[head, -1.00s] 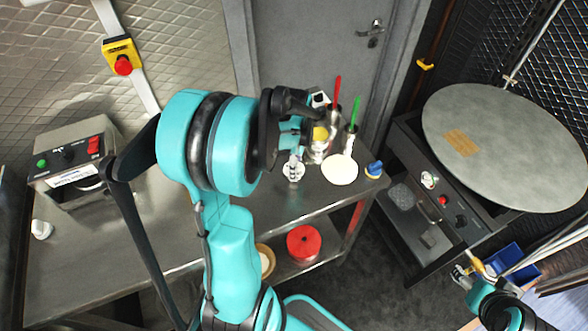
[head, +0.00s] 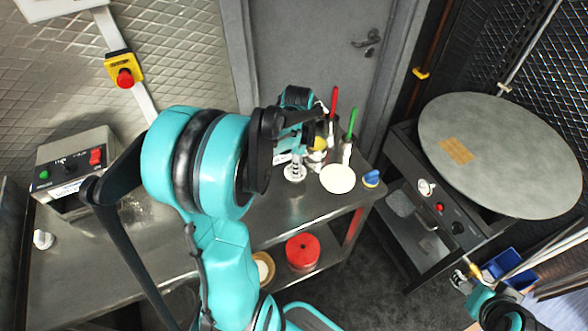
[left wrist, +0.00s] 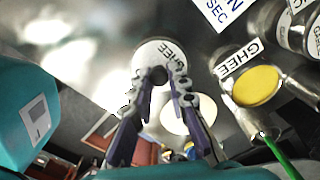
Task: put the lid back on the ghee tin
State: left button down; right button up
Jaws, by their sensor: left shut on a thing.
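The ghee tin (head: 318,146) stands open toward the back right of the steel table, partly behind my left gripper in the head view. In the left wrist view the tin (left wrist: 255,85) shows yellow ghee inside and a GHEE label on its side. The round white lid (head: 295,174), marked GHEE, also shows in the left wrist view (left wrist: 147,54). My left gripper (left wrist: 165,80) is shut on the lid, which is beside the tin, not over it. How high the lid is above the table is unclear. My right gripper (head: 466,275) is low at the right; its jaws are unclear.
Steel tins with a red handle (head: 334,100) and a green handle (head: 352,122) stand close to the ghee tin. A cream disc (head: 338,179) and a blue-topped item (head: 371,178) lie near the table's right edge. A control box (head: 75,168) stands at the left; the middle is clear.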

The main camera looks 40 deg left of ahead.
pick_arm(q)
jog(key=w+d+r+p, duration=0.35)
jog(key=d+r, duration=0.35)
jog(key=d, duration=0.3)
jog(key=w+a+r+p, duration=0.1)
jog(key=w+a+p, duration=0.9)
jog(key=a+p, duration=0.1)
jog(key=shift+m, duration=0.4)
jog(key=shift+s+a+f+b, duration=0.1)
jog(key=shift+f+b, duration=0.75)
jog(key=shift+f, duration=0.35)
jog(key=shift+a+f+b, duration=0.1)
jog(key=shift+f+b, duration=0.75)
jog(key=shift+f, duration=0.3)
jog(key=shift+f+b, duration=0.6)
jog(key=shift+f, duration=0.1)
jog(key=shift+b, duration=0.3)
jog(key=shift+f+b, duration=0.15)
jog(key=shift+b, duration=0.35)
